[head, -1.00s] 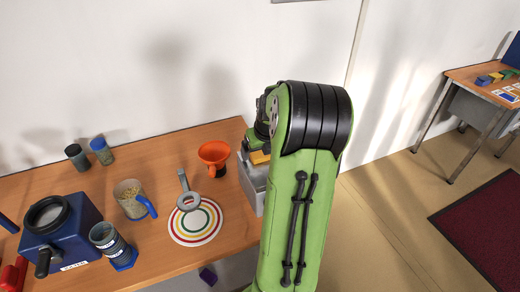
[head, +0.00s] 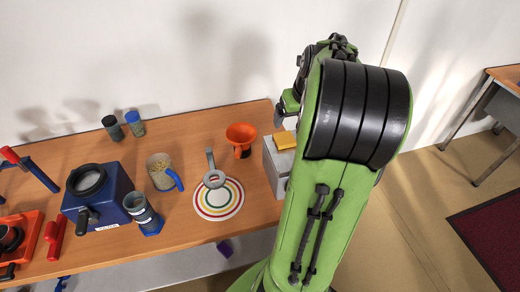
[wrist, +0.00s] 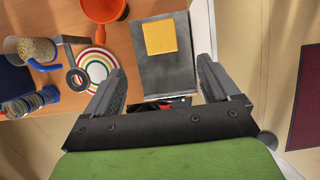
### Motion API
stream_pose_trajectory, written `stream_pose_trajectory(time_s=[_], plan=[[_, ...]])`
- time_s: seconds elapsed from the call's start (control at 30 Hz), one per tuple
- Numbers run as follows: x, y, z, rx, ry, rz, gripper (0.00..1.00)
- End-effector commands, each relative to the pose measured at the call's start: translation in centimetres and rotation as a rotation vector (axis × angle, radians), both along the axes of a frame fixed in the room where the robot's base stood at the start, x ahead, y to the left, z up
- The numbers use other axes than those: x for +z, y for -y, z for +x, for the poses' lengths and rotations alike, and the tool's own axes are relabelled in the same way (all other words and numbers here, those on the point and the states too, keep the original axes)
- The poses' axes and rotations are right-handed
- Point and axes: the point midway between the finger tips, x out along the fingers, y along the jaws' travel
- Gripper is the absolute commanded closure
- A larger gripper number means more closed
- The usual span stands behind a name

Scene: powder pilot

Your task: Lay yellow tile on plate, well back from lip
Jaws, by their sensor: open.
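The yellow tile (wrist: 160,38) lies flat on the dark grey plate (wrist: 165,76), toward its far end in the wrist view. A pale strip runs along the plate's near edge, well apart from the tile. In the head view the tile (head: 285,140) shows on top of the grey box-like stand (head: 274,166) at the table's right end. My gripper (wrist: 160,68) is open and empty, its fingers apart on either side of the plate's near part. It does not touch the tile. In the head view my arm hides part of the stand.
An orange funnel (head: 241,136) stands left of the stand. A grey ring-shaped tool (head: 214,178) is over a striped round mat (head: 232,205). A beaker of grains (head: 160,170), a blue machine (head: 98,198) and jars stand farther left.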

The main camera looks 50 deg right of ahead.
Motion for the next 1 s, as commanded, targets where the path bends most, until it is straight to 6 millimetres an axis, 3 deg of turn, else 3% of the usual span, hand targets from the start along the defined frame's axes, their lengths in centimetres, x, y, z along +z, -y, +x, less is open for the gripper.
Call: stream_pose_trajectory(time_s=[0.07,0.17,0.33,0.5,0.67,0.7,0.83,1.0], plan=[[0.2,-0.6,0.3,0.045,-0.01,-0.016,0.11],[1.1,-4.1,1.6,0.3,-0.066,-0.104,0.11],[3.5,-14.8,2.5,1.137,-0.23,-0.409,0.11],[4.5,-23.9,-0.3,1.981,-0.349,-0.755,0.11],[4.0,-29.7,-4.7,2.715,-0.406,-1.142,0.11],[3.7,-30.6,-5.7,-2.858,0.411,1.235,0.11],[2.9,-32.1,-8.0,-2.489,0.328,1.155,0.11],[2.6,-32.5,-8.5,-2.378,0.307,1.127,0.11]])
